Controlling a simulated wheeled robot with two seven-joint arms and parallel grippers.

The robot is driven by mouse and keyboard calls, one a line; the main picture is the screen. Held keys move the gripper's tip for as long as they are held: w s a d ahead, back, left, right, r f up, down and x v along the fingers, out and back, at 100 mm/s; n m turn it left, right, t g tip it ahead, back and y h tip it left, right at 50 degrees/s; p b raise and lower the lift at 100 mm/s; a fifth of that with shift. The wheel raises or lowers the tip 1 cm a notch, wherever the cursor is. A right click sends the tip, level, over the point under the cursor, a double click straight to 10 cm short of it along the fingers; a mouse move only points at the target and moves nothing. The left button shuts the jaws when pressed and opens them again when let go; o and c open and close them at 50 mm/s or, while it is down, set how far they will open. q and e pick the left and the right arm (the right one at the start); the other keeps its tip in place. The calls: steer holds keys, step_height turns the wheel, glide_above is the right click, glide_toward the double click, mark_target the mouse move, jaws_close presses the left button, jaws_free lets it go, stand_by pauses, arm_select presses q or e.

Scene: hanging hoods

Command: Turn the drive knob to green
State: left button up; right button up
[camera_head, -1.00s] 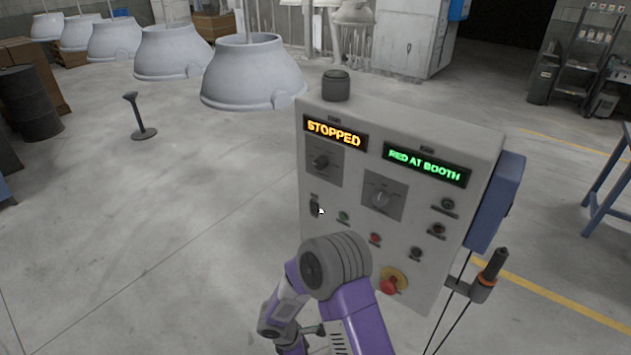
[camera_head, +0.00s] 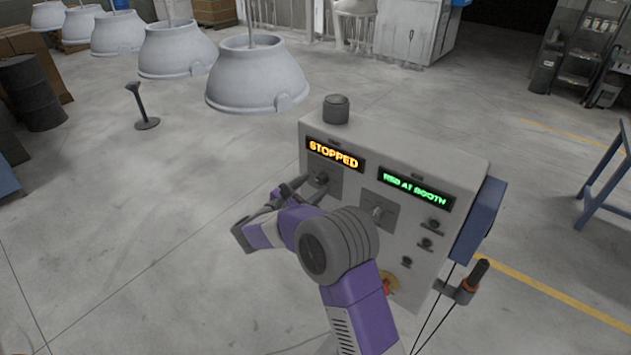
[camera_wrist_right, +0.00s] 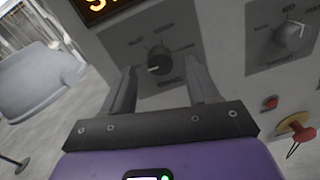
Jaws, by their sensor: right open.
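The control panel (camera_head: 300,140) has a dark knob (camera_head: 322,178) on a grey plate under the amber "STOPPED" display (camera_head: 335,153). A lighter knob (camera_head: 377,212) sits on a second plate under the green-lit "RED AT BOOTH" display (camera_head: 415,190). The plate lettering is too small to tell which is the drive knob. My right gripper (camera_head: 307,190) is open at the dark knob. In the right wrist view its fingers (camera_wrist_right: 160,76) stand either side of the dark knob (camera_wrist_right: 160,60), with nothing gripped; contact cannot be told. The lighter knob (camera_wrist_right: 291,36) is to the right there.
White hoods (camera_head: 257,75) hang at the back left.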

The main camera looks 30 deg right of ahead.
steer(key=shift+x, duration=1)
steer(key=shift+c, duration=0.2)
steer(key=c, duration=1)
steer(key=shift+f+m+b, duration=0.1)
steer(key=shift+m+b, duration=0.4)
steer(key=shift+b, duration=0.2)
steer(key=m+b, duration=0.4)
steer(key=b, duration=0.2)
steer(key=m+b, duration=0.5)
steer(key=b, duration=0.2)
steer(key=shift+f+t+y, duration=0.1)
steer(key=shift+t+y, duration=0.2)
steer(key=m+b, duration=0.9)
steer(key=b, duration=0.3)
steer(key=shift+r+m+t+y+b, duration=0.2)
steer(key=shift+m+t+y+b, duration=0.1)
steer(key=shift+m+b, duration=1.5)
